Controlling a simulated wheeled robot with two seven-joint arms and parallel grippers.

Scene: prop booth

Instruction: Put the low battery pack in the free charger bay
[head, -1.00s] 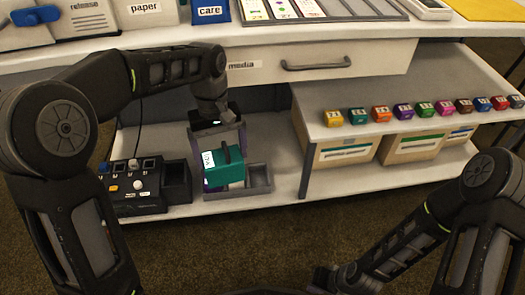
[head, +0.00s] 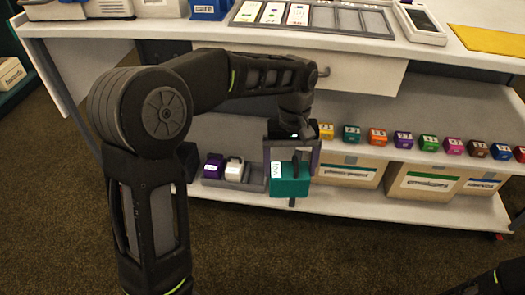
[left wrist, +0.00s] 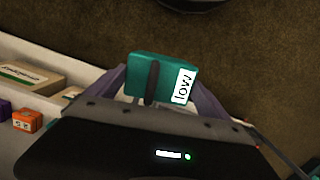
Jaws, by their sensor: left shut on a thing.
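The teal battery pack (head: 290,183) has a dark handle and a white label, which reads "low" in the left wrist view (left wrist: 148,66). My left gripper (head: 292,158) is shut on it, a finger on each side, and holds it in front of the lower shelf, right of the grey tray (head: 256,183). My right gripper is out of view.
Cardboard boxes (head: 432,181) stand on the lower shelf to the right. A row of small coloured blocks (head: 403,141) lines the shelf above. A drawer (head: 360,85) sits under the counter. The carpet (head: 330,250) in front is clear.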

